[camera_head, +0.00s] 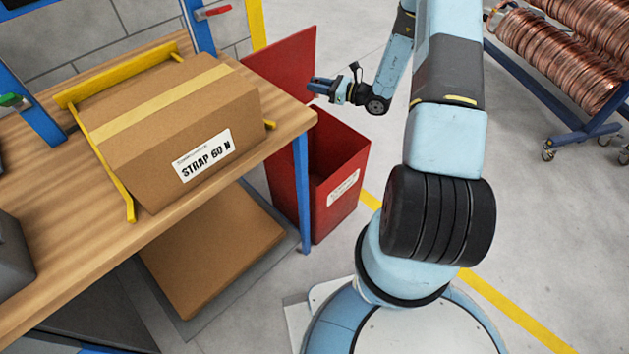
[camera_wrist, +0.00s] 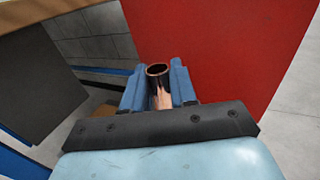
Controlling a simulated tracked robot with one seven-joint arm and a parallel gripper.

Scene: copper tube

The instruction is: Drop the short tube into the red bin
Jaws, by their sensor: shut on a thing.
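My gripper (camera_head: 318,84) is above the red bin (camera_head: 343,200), near the table's right end in the head view. In the wrist view my gripper (camera_wrist: 158,80) is shut on the short copper tube (camera_wrist: 162,100). The tube's open round end shows between the two blue fingers. I cannot make the tube out in the head view. The red bin stands on the floor beside the table, with a white label on its front. Its red lid (camera_head: 283,62) is raised behind the gripper, and it fills much of the wrist view (camera_wrist: 225,45).
The wooden table (camera_head: 75,210) is at left with a cardboard box (camera_head: 170,120) between yellow rails. A blue table leg (camera_head: 302,185) stands by the bin. A rack of copper coils (camera_head: 565,60) is at upper right. The floor between the bin and the rack is largely clear.

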